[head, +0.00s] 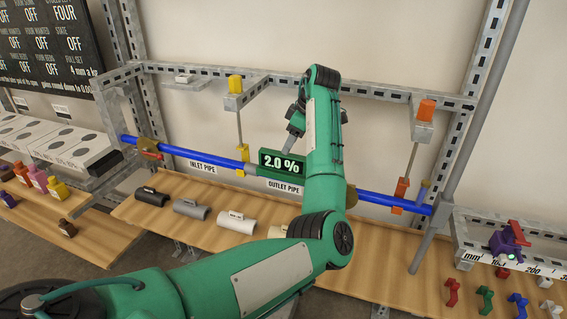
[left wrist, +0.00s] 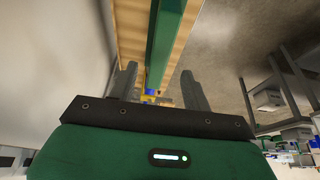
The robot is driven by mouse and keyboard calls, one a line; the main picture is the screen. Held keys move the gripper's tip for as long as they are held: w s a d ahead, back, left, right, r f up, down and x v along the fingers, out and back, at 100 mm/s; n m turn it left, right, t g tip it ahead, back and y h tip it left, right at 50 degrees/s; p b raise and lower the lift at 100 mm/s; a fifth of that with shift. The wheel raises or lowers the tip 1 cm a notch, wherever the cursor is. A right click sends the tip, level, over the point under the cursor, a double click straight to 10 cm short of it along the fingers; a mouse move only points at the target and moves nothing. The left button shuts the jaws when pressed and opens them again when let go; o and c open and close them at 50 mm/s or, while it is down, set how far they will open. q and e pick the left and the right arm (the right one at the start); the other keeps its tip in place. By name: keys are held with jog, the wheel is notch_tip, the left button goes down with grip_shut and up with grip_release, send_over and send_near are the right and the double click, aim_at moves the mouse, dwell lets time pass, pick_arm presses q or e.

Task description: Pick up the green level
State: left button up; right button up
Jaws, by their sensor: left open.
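The green level (head: 281,163) sits on the blue pipe run on the frame, with a display reading 2.0 %. Its right part is hidden behind my left arm. In the left wrist view a long green bar, which looks like the level (left wrist: 164,40), runs away between the fingers. My left gripper (head: 290,138) is above the level near its display, partly hidden by my arm. Its fingers also show in the left wrist view (left wrist: 159,70), spread apart with nothing gripped. I cannot tell the exact gap to the level. My right gripper is not in view.
The blue pipe (head: 205,157) runs through yellow and orange clamps (head: 400,192). Grey, white and black sleeves lie on the wooden shelf (head: 270,222) below. A purple and red valve (head: 508,241) stands at the right. White boxes (head: 60,140) are at the left.

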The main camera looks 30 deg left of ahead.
aim_at(281, 158)
pick_arm(q)
jog(key=shift+x, duration=0.8)
jog(key=shift+w+a+f, duration=0.1)
jog(key=shift+w+f, duration=0.05)
jog(key=shift+f, duration=0.2)
jog(key=shift+a+f+p, duration=0.25)
jog(key=shift+f+p, duration=0.15)
jog(key=shift+p, duration=0.05)
jog(key=x, duration=0.1)
jog(key=p+x, duration=0.1)
jog(key=x, duration=0.1)
jog(key=shift+s+a+f+p, duration=0.2)
jog(key=shift+s+a+p, duration=0.1)
jog(key=shift+p, duration=0.05)
jog(key=shift+a+f, duration=0.15)
jog(key=shift+f, duration=0.35)
grip_shut()
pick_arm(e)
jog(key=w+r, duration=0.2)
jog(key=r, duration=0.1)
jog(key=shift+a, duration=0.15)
